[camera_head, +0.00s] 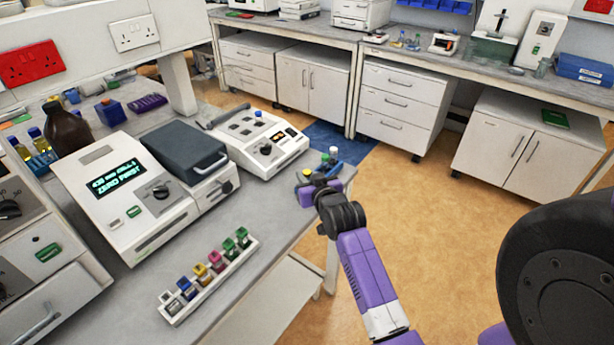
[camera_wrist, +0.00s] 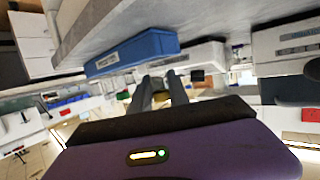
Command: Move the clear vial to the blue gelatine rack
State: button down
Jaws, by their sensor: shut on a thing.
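My gripper (camera_head: 319,184) is at the right end of the grey bench, by its edge. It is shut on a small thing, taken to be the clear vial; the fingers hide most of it. In the wrist view the two grey fingers (camera_wrist: 161,92) stand close together, and no vial shows clearly between them. A blue rack (camera_head: 336,169) shows just behind my gripper in the head view, partly hidden. A long blue block with a pale label, which looks like the same rack, shows in the wrist view (camera_wrist: 133,50). A white cap (camera_head: 333,150) and a yellow cap (camera_head: 307,172) show near my gripper.
A white device with knobs (camera_head: 262,141) stands left of my gripper. A device with a green display (camera_head: 128,190) is farther left. A white rack (camera_head: 174,314) with several coloured-capped vials lies at the front. Open floor (camera_head: 440,200) is right of the bench.

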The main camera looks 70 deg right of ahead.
jog(key=shift+f, duration=0.2)
jog(key=c, duration=1.3)
grip_release()
jog(key=shift+r, duration=0.1)
jog(key=shift+o, duration=0.2)
